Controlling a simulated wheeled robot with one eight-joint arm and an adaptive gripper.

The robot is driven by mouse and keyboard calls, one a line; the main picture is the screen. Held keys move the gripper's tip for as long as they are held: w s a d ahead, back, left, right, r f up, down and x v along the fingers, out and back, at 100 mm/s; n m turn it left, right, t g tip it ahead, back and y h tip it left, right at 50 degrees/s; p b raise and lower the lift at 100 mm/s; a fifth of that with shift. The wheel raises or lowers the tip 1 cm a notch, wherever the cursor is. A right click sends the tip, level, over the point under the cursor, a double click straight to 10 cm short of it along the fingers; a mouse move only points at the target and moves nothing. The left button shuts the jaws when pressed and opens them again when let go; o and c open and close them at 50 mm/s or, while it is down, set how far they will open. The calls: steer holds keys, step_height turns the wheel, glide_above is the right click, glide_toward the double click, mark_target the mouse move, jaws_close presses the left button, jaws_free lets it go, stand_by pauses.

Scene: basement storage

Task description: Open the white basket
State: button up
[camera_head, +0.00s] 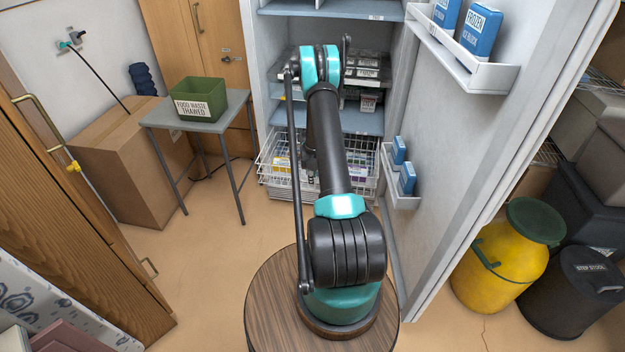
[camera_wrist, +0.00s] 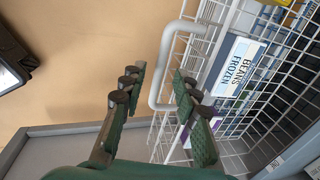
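The white basket (camera_head: 272,163) is a wire basket low in the open freezer cabinet, partly hidden behind my arm in the head view. The two green fingers are apart, so my gripper is open. I cannot tell whether a finger touches the handle. The gripper is hidden in the head view.
The freezer door (camera_head: 480,130) stands open on the right, with racks of blue ice blocks. A small table (camera_head: 195,124) with a green bin (camera_head: 215,95) stands left. A yellow barrel (camera_head: 500,265) is at right. Floor between table and freezer is clear.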

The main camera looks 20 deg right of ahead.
step_height(320, 180, up, 11)
steer(key=s+a, duration=0.1)
steer(key=s, duration=0.1)
steer(key=shift+a, duration=0.1)
stand_by(0.5)
